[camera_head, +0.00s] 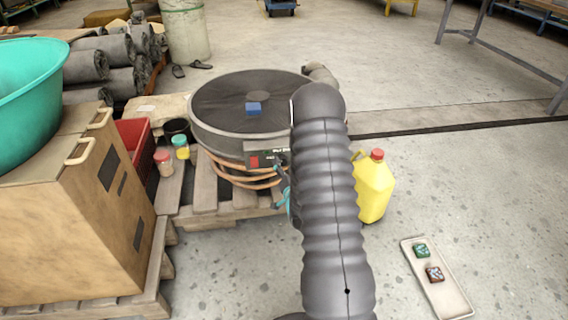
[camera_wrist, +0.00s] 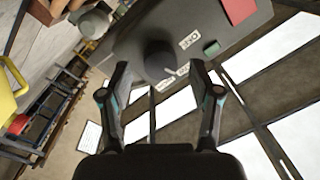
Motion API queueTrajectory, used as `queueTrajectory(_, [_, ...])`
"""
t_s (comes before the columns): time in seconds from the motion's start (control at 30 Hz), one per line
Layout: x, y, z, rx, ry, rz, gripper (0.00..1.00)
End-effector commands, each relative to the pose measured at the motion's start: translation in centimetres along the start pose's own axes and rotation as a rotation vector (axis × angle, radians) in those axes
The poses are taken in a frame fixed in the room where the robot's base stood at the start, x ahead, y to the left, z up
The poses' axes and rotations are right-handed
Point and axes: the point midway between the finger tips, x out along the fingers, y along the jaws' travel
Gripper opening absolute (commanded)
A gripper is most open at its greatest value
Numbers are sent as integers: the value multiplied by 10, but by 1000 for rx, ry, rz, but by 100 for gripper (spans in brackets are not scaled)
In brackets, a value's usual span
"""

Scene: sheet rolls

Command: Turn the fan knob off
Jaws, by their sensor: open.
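The fan (camera_head: 225,104) is a big round grey drum lying flat on a wooden pallet, its round face up. Its dark control panel (camera_wrist: 125,42) carries a dark round knob (camera_wrist: 157,56) with a pale pointer mark, beside small white labels I cannot read clearly. My gripper (camera_wrist: 160,70) is open, one finger on each side of the knob, with gaps visible; I cannot tell how far the tips are from the panel. In the head view my gripper (camera_head: 283,178) is at the panel's right end, largely hidden by my arm, and the knob cannot be made out.
A blue block (camera_head: 253,108) sits on the fan's top. A yellow jug (camera_head: 373,188) stands right of my arm. Small jars (camera_head: 181,148), a red crate (camera_head: 136,143) and a cardboard box (camera_head: 85,215) are to the left. A tray (camera_head: 452,298) lies on open floor at right.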

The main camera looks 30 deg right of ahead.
Motion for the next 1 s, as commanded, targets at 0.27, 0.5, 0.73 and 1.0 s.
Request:
queueTrajectory(0.27, [13, 0, 0, 1, 0, 0, 63])
queueTrajectory(0.5, [13, 0, 0, 0, 0, 0, 53])
queueTrajectory(0.73, [13, 0, 0, 0, 0, 0, 3])
queueTrajectory(1.0, [13, 1, 1, -26, 0, 1, 3])
